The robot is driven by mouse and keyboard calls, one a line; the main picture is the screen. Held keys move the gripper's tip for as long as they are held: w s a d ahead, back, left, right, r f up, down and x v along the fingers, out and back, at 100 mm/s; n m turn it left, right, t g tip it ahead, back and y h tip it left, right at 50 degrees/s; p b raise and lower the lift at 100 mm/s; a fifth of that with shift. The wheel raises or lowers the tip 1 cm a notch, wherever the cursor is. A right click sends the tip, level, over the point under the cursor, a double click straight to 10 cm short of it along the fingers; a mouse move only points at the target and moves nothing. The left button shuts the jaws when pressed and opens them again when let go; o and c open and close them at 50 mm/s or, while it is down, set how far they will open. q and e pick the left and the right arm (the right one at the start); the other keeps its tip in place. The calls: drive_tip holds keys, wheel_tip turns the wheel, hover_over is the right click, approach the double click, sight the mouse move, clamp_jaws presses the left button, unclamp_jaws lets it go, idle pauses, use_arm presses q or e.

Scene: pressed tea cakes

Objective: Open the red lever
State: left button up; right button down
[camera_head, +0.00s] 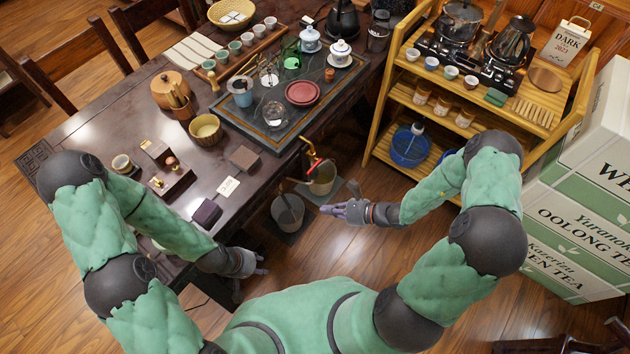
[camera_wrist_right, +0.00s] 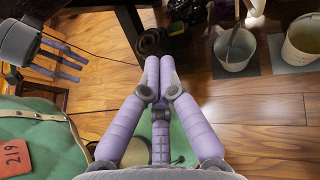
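The red lever (camera_head: 311,152) sits on a tap at the dark table's right edge.
A bucket (camera_head: 321,187) stands under the tap, and a grey bucket (camera_head: 287,222) is beside it. The dark table (camera_head: 130,105) holds tea ware. A wooden shelf (camera_head: 400,72) stands at the right, near white boxes (camera_head: 585,215). Bare floor (camera_head: 350,265) lies below my right gripper.

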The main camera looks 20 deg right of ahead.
sight(315, 167)
use_arm(q)
drive_tip(key=shift+s+a+f, duration=0.2)
drive_tip(key=shift+a, duration=0.15)
use_arm(e)
drive_tip(key=w+d+r+m+t+h, duration=0.1)
drive_tip(key=w+d+m+t+h, duration=0.1)
drive_tip(key=w+d+m+t, duration=0.1)
drive_tip(key=shift+w+d+r+m+t, duration=0.15)
drive_tip(key=shift+w+d+m+t, duration=0.25)
drive_tip(key=shift+d+t, duration=0.55)
use_arm(q)
drive_tip(key=shift+f, duration=0.1)
use_arm(e)
drive_tip(key=shift+w+d+g, duration=0.15)
drive_tip(key=shift+g, duration=0.2)
drive_tip(key=b+x, duration=0.4)
drive_tip(key=x, duration=0.5)
use_arm(q)
wheel_tip(315, 167, down, 4)
drive_tip(key=shift+f+b, duration=0.15)
drive_tip(key=shift+b, duration=0.25)
use_arm(e)
drive_tip(key=r, duration=0.3)
drive_tip(key=shift+w+a+r, duration=0.2)
drive_tip(key=shift+w+r, duration=0.1)
use_arm(q)
drive_tip(key=shift+r+p, duration=0.5)
use_arm(e)
drive_tip(key=shift+r, duration=0.2)
